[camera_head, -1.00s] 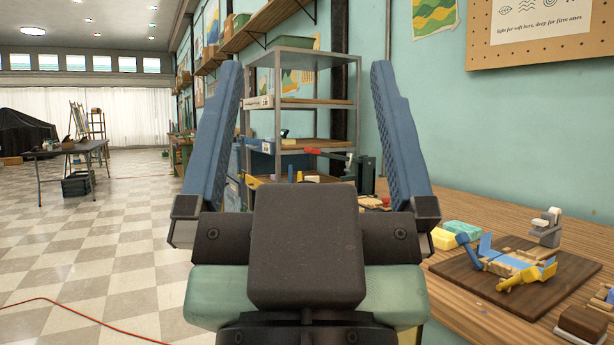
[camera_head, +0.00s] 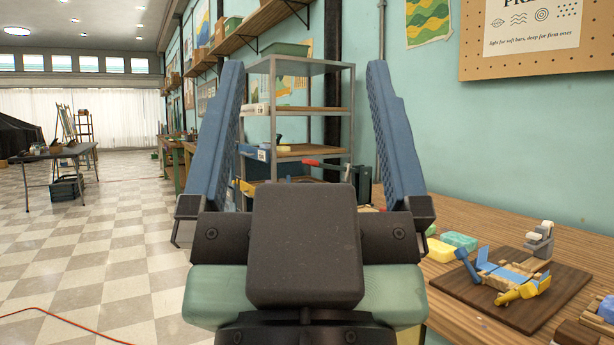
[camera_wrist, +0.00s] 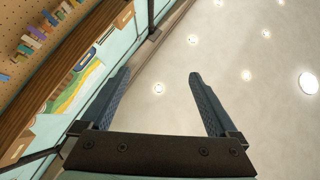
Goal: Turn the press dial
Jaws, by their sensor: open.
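My gripper (camera_head: 304,85) is held up in front of the head camera, open and empty, with its two blue fingers wide apart. In the wrist view its fingers (camera_wrist: 160,78) are also apart, with only the ceiling between them. A small grey device with a pale top (camera_head: 539,240) stands at the back of a dark wooden board (camera_head: 560,300) on the workbench at right. It may be the press; I cannot make out a dial on it. A wooden form with blue and yellow parts (camera_head: 505,275) lies on the board. My gripper is apart from all of these.
The wooden workbench (camera_head: 455,300) runs along the teal wall. Yellow and green soap-like blocks (camera_head: 458,241) lie behind the board. A metal shelf rack (camera_head: 312,112) stands beyond my gripper. The checkered floor (camera_head: 110,230) at left is mostly clear, with a red cable (camera_head: 60,318) on it.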

